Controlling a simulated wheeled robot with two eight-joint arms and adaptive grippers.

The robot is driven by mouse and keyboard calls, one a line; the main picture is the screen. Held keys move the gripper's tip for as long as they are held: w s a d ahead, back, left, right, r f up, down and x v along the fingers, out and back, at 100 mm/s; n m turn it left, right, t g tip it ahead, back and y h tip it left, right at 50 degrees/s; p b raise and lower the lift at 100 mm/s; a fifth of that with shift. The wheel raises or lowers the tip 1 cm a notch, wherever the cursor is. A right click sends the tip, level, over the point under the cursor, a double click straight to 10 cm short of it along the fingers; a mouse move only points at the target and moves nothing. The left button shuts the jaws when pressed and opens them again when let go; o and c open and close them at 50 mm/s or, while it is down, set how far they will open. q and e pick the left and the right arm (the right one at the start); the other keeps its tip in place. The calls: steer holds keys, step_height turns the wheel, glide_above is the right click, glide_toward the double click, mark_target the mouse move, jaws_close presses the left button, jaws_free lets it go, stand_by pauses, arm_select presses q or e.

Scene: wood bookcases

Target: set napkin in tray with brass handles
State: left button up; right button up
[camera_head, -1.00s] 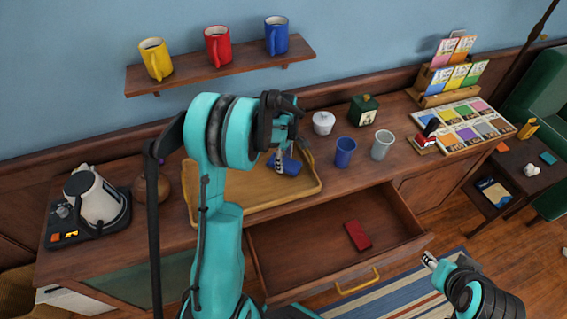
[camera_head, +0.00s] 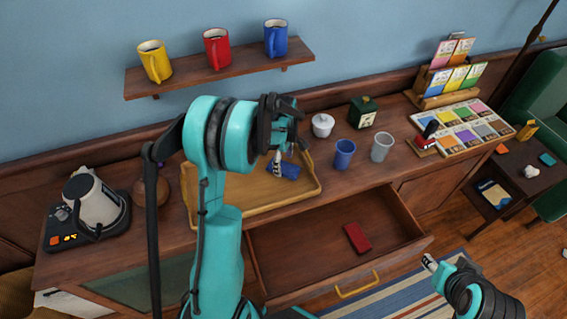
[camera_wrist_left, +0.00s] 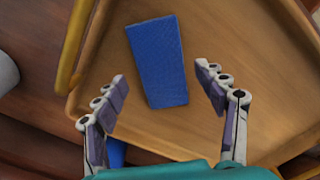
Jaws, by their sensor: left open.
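The blue folded napkin (camera_head: 288,170) lies on the floor of the wooden tray (camera_head: 250,206) on the sideboard. The left wrist view shows the napkin (camera_wrist_left: 157,60) flat on the tray floor, with a brass handle (camera_wrist_left: 75,45) at the tray's edge. My left gripper (camera_wrist_left: 164,88) is open over the tray. Its fingers are apart on either side of the napkin's near end and do not grip it. In the head view my left gripper (camera_head: 283,155) partly hides the napkin. My right gripper (camera_head: 431,262) is at the lower right, away from the tray; its jaw opening is unclear.
A blue cup (camera_head: 344,154), a grey cup (camera_head: 381,147) and a white lidded jar (camera_head: 322,125) stand right of the tray. A kettle (camera_head: 95,200) is at left. Below, an open drawer (camera_head: 310,255) holds a red item (camera_head: 357,238). Mugs sit on the wall shelf (camera_head: 220,66).

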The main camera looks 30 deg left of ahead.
mark_target(283, 167)
arm_select(q)
step_height(283, 167, up, 11)
steer(key=p, duration=0.3)
steer(key=s+d+r+m+t, duration=0.4)
steer(key=s+d+r+m, duration=0.5)
steer(key=s, duration=0.1)
steer(key=s+d+f+m+t, duration=0.1)
steer(key=s+d+m+t, duration=0.2)
steer(key=s+d+m, duration=0.3)
steer(key=s+m, duration=0.3)
steer(key=shift+s+d+m, duration=0.15)
steer(key=shift+s+m, duration=0.1)
steer(key=shift+m, duration=0.15)
